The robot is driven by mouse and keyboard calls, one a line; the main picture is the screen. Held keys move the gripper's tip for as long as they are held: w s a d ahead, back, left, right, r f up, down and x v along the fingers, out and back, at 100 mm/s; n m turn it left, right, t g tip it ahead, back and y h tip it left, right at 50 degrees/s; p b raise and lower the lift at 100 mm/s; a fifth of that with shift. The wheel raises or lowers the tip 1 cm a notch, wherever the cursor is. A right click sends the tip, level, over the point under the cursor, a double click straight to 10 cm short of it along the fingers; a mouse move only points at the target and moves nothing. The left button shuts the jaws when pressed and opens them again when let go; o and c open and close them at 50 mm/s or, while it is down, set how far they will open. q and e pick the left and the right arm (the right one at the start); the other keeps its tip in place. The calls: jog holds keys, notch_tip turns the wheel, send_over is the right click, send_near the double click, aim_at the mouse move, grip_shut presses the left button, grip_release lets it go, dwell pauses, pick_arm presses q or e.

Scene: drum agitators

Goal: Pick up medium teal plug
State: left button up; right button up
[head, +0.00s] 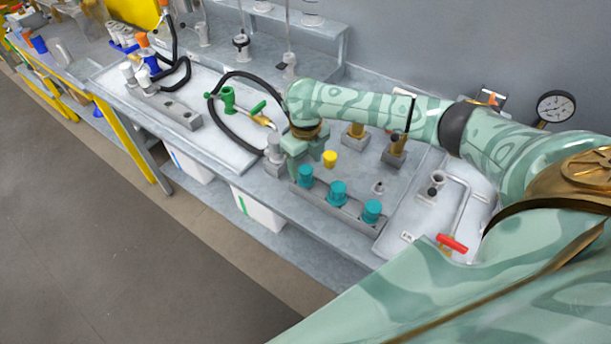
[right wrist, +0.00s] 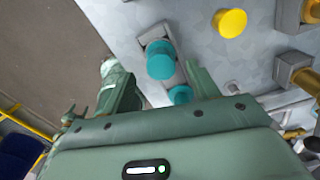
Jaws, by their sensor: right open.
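Three teal plugs stand in a row in a grey rack (head: 352,216) at the bench's front edge in the head view: a left plug (head: 305,176), a middle plug (head: 338,193) and a right plug (head: 372,211). They look close in size; I cannot tell surely which is the medium one. My right gripper (head: 306,156) is open and empty, above the rack's left end, close to the left plug. In the right wrist view, one teal plug (right wrist: 161,60) shows beyond and between the fingers; another (right wrist: 180,95) is partly hidden by the gripper. My left gripper is not in view.
A yellow knob (head: 330,159) stands just behind the rack, with brass fittings (head: 355,131) farther back. A green valve (head: 228,99) with a black hose lies left. A red-handled pipe (head: 452,243) and a gauge (head: 555,107) are at right. The aisle floor is clear.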

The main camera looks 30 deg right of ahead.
aim_at(306, 168)
notch_tip(306, 168, down, 5)
jog(key=shift+w+d+r+b, duration=0.1)
jog(key=shift+r+b, duration=0.1)
jog(key=shift+b, duration=0.4)
jog(key=shift+r, duration=0.1)
jog(key=c, duration=1.1)
jog(key=shift+r, duration=0.45)
notch_tip(306, 168, up, 3)
jog(key=shift+f+p, duration=0.1)
jog(key=shift+p, duration=0.6)
jog(key=s+a+r+p, duration=0.1)
jog(key=a+r, duration=0.2)
jog(key=a, duration=0.1)
jog(key=s+a+r+p, duration=0.2)
jog(key=a+r, duration=0.1)
jog(key=a, duration=0.1)
jog(key=s+a+r+p, duration=0.1)
jog(key=s+a+r, duration=0.1)
jog(key=a, duration=0.3)
jog(key=shift+s+r, duration=0.2)
jog(key=shift+r, duration=0.5)
